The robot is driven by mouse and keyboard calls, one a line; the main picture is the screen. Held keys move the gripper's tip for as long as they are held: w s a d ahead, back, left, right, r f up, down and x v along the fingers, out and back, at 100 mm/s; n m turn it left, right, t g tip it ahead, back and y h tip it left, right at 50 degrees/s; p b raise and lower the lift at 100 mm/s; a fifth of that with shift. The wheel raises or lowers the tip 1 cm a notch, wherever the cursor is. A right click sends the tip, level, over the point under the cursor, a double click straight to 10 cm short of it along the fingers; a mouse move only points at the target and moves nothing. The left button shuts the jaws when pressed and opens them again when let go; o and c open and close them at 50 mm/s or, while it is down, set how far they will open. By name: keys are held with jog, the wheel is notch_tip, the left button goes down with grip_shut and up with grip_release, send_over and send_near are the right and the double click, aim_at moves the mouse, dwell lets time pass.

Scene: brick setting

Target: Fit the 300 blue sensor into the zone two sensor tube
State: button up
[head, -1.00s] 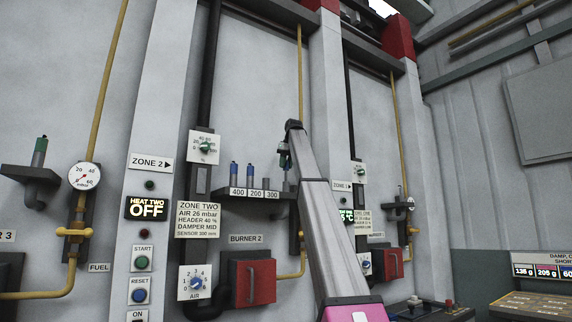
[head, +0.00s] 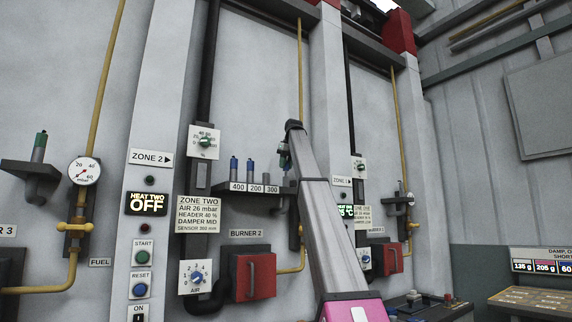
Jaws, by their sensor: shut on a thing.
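My gripper (head: 284,160) is small and partly hidden behind my own arm, just right of the sensor rack. It is shut on a slim upright sensor; its lower end is hard to make out. The rack (head: 228,188) has labels 400, 200 and 300. Blue sensors stand above 400 (head: 234,168) and 200 (head: 250,170); none shows above 300. The zone two sensor tube (head: 280,208) curves below the shelf's right end, under my gripper, its mouth mostly hidden. I cannot tell whether the held sensor touches it.
A yellow fuel pipe (head: 300,70) runs down behind my arm. The red burner 2 box (head: 252,277) and zone two card (head: 199,214) are below the rack. A pillar (head: 327,100) stands right. Open wall lies above the rack.

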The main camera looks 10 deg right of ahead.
jog(key=shift+f, duration=1.3)
jog(key=o, duration=1.5)
jog(key=shift+r, duration=3)
